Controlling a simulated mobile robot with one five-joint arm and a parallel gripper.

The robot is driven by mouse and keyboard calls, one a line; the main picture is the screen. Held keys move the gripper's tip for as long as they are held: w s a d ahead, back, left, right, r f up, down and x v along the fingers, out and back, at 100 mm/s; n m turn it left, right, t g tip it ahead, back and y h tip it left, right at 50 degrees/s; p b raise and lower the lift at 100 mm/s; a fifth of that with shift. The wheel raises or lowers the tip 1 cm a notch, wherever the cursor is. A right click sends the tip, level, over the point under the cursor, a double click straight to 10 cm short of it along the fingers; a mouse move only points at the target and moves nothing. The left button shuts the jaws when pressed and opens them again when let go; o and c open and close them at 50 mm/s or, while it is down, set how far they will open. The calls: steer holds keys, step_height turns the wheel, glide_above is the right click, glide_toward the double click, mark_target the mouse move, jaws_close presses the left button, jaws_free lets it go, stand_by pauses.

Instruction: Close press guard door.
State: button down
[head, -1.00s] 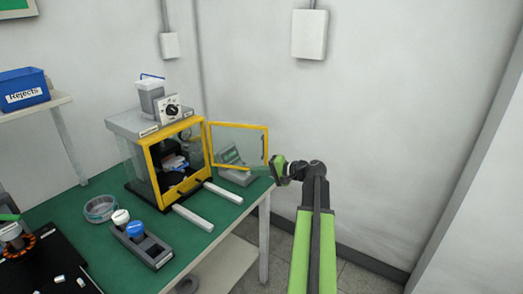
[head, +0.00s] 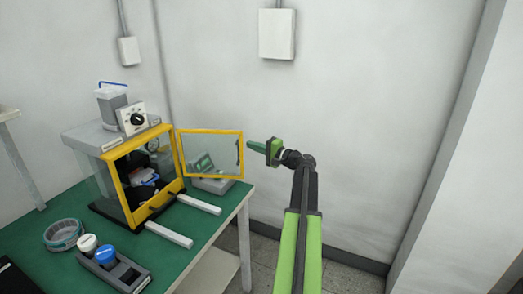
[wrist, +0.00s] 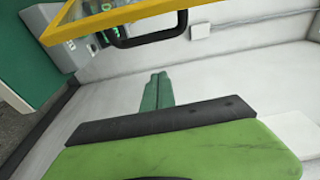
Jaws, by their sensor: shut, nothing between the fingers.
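The press (head: 120,170) stands on the green table with its front open. Its guard door (head: 211,131) has a yellow frame and a clear pane, and it is swung wide open to the right. A dark handle (head: 238,152) sits near the door's free edge; the handle also shows at the top of the wrist view (wrist: 150,38). My gripper (head: 255,146) is shut and empty, just right of the door's free edge. In the wrist view its green fingers (wrist: 157,90) are together, apart from the handle.
Two pale bars (head: 198,204) lie on the table in front of the press. A grey device (head: 210,180) stands behind the open door. A tape roll (head: 63,234) and a block with white and blue knobs (head: 110,265) are at the front left. Free floor lies right of the table.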

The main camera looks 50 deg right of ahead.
steer(key=shift+w+a, duration=0.2)
steer(key=shift+a, duration=1.75)
steer(key=shift+a, duration=0.1)
